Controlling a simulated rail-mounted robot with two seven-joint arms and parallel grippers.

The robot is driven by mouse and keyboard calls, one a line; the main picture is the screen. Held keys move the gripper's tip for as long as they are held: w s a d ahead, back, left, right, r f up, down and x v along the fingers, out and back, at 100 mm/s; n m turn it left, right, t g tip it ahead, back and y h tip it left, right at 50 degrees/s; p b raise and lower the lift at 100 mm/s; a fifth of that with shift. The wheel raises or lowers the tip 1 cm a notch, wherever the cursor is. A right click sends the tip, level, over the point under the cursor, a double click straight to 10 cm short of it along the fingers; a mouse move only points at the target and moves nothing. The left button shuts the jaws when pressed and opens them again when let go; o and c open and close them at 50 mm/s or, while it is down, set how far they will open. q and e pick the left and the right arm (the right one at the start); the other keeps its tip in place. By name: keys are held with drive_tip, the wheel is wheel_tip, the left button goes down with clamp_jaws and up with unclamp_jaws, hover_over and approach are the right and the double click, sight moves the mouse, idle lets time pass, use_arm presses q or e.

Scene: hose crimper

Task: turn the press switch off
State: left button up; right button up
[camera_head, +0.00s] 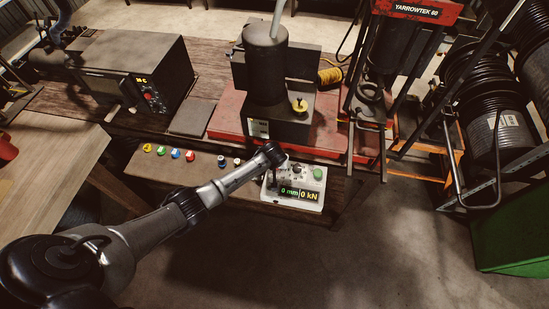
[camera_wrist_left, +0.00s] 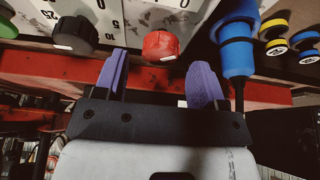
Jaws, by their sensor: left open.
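The white control box (camera_head: 297,201) sits at the bench's front edge, its displays reading 0 mm and 0 kN and a green button (camera_head: 318,174) at its right. My left arm reaches in from the lower left and ends over the box's upper left; its fingers are hard to make out there. In the left wrist view my left gripper (camera_wrist_left: 158,66) is open and empty, with purple fingertips. A red knob (camera_wrist_left: 160,45) shows beyond the gap between them, apart from both. A black knob (camera_wrist_left: 76,35) is left of it. I cannot tell which control is the press switch or its setting.
A blue handle-like part (camera_wrist_left: 237,45) stands close to the right fingertip in the left wrist view. The dark press (camera_head: 266,65) stands on a red base (camera_head: 222,122) behind the box. Several coloured caps (camera_head: 176,154) line the bench left of the arm's end.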

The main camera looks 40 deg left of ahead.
use_arm(q)
drive_tip(key=v, duration=1.1)
drive_tip(key=shift+r, duration=0.2)
drive_tip(key=shift+s, duration=0.1)
drive_tip(key=d+r+m+t, duration=0.45)
drive_tip(key=r+m, duration=0.35)
drive_tip(key=r, duration=0.5)
drive_tip(key=s+d+r+m+p, duration=0.1)
drive_tip(key=s+d+r, duration=0.2)
drive_tip(key=s, duration=0.3)
drive_tip(key=s+d+f+g+p, duration=0.1)
drive_tip(key=s+f, duration=0.1)
drive_tip(key=s, duration=0.6)
drive_tip(key=s+d+f+g+h+p, duration=0.1)
drive_tip(key=s+f+g, duration=0.1)
drive_tip(key=s, duration=0.6)
drive_tip(key=s+d+f+n+g+h+p, duration=0.1)
drive_tip(key=s+d+f, duration=0.1)
drive_tip(key=s, duration=0.7)
drive_tip(key=shift+f+g, duration=0.35)
drive_tip(key=shift+f, duration=0.55)
